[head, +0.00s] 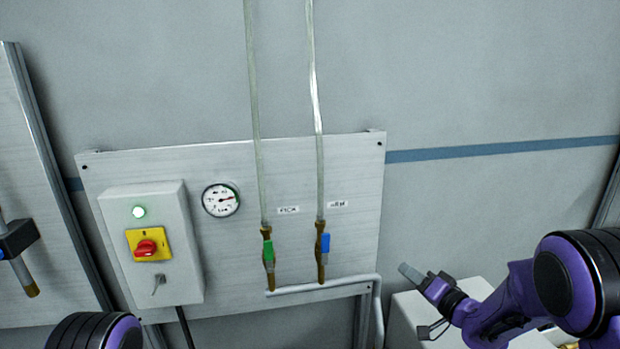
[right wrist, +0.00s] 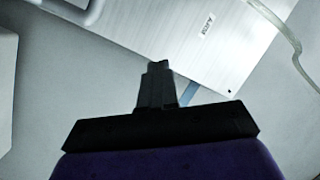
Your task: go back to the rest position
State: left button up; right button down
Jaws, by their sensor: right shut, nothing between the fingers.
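My right gripper (head: 408,272) is at the lower right of the head view, on the purple right arm. Its fingers are together and empty, pointing left. It is to the right of the wall panel's lower right corner, apart from the panel in the picture. In the right wrist view the shut fingers (right wrist: 158,75) point up, with the panel behind them. At the bottom left of the head view a purple and black part of my own body shows. My left gripper is not in view.
The wall panel (head: 228,165) carries a control box (head: 180,285) with a red switch (head: 146,248), a gauge (head: 221,200), a green valve (head: 268,252) and a blue valve (head: 324,243). A pale box (head: 405,315) stands behind my right gripper. Bare wall (head: 480,80) is at the upper right.

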jog(key=s+d+f+m+g+h, duration=0.15)
jog(key=s+f+h, duration=0.6)
jog(key=f, duration=0.75)
jog(key=s+f+g+h, duration=0.1)
jog(key=s+f+g, duration=0.2)
jog(key=s, duration=0.9)
jog(key=s+f+g+h, duration=0.1)
jog(key=s+f+g, duration=0.3)
jog(key=s+f, duration=0.4)
jog(key=s+f+g+h, duration=0.2)
jog(key=s+f+g, duration=0.2)
jog(key=s, duration=1.1)
jog(key=shift+s+d+f, duration=0.2)
jog(key=shift+s+f, duration=0.15)
jog(key=shift+f, duration=0.35)
